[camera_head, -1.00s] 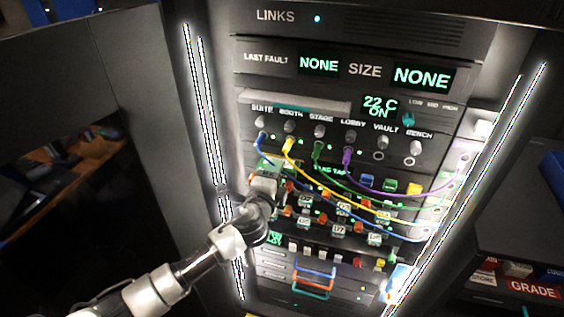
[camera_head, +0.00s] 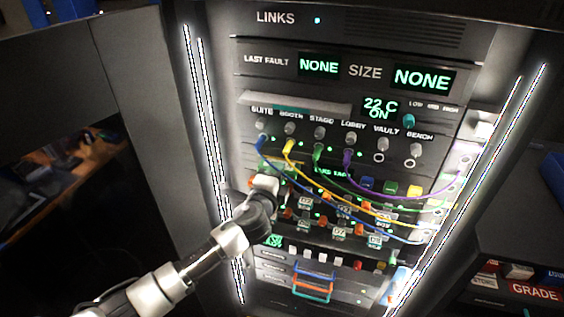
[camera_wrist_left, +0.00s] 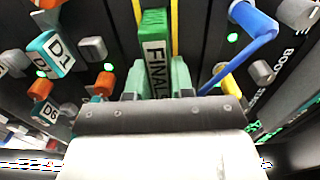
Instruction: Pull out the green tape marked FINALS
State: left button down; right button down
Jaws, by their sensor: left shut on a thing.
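The green tape (camera_wrist_left: 154,42) shows in the left wrist view with a white label reading FINALS. My left gripper (camera_wrist_left: 157,80) is shut on it, one pale green finger on each side of the labelled end. In the head view my left gripper (camera_head: 272,182) is at the left side of the rack, below the cable plugs. There the held tape is mostly hidden by the gripper and cannot be made out clearly. My right gripper is not in view.
Blue (camera_head: 330,198), yellow, green and purple cables droop across the rack right of my gripper. A blue plug (camera_wrist_left: 245,35) and cable are close on the right in the wrist view. Tagged switches, one marked D1 (camera_wrist_left: 57,53), stand on the left.

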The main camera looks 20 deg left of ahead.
pick_arm(q)
jog(key=c, duration=1.7)
grip_release()
grip_shut()
jog(key=s+p, duration=0.1)
jog(key=s, duration=0.7)
jog(key=shift+a, duration=0.15)
jog(key=shift+s, duration=0.15)
jog(key=shift+s, duration=0.45)
